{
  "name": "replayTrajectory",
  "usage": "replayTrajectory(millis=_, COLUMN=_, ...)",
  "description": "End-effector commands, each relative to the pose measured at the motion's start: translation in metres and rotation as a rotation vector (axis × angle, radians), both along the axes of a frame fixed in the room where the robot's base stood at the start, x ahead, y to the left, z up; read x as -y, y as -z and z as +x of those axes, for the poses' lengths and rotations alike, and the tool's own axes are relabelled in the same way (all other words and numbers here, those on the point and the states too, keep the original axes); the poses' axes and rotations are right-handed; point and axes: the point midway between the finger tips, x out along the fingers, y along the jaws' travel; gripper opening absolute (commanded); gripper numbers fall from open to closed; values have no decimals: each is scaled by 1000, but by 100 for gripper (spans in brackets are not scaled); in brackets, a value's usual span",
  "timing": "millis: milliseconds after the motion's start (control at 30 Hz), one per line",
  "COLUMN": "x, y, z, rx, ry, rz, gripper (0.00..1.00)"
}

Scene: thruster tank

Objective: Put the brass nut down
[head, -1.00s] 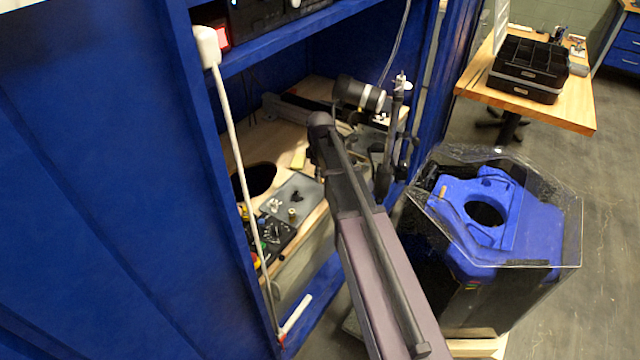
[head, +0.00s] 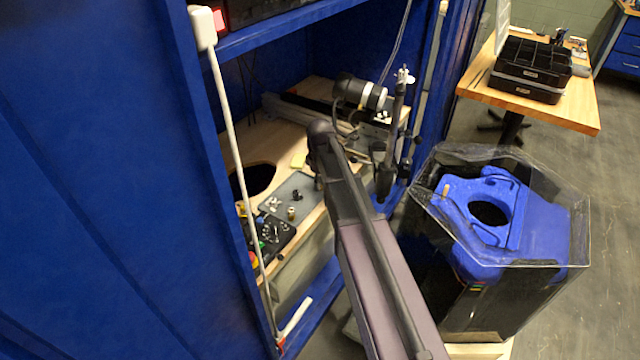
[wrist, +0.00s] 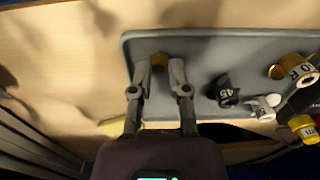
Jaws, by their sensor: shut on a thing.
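The brass nut (wrist: 160,61) is between the fingertips of my gripper (wrist: 160,68) in the wrist view. My gripper is shut on it, over the left part of a grey tray (wrist: 215,45). I cannot tell whether the nut touches the tray. The tray (head: 305,184) also shows on the wooden bench in the head view, where my arm hides the gripper and the nut.
A round hole (head: 258,178) and a control panel (head: 270,232) lie beside the tray. Blue cabinet walls (head: 110,180) enclose the bench.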

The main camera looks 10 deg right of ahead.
Motion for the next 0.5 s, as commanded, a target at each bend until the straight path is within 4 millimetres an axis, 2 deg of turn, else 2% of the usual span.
replayTrajectory(millis=267, x=0, y=4, z=0, rx=0, ry=0, rz=0, gripper=0)
replayTrajectory(millis=300, x=0, y=3, z=0, rx=0, ry=1, rz=0, gripper=28)
replayTrajectory(millis=400, x=1, y=3, z=0, rx=0, ry=1, rz=0, gripper=57)
replayTrajectory(millis=500, x=1, y=3, z=0, rx=0, ry=1, rz=0, gripper=57)
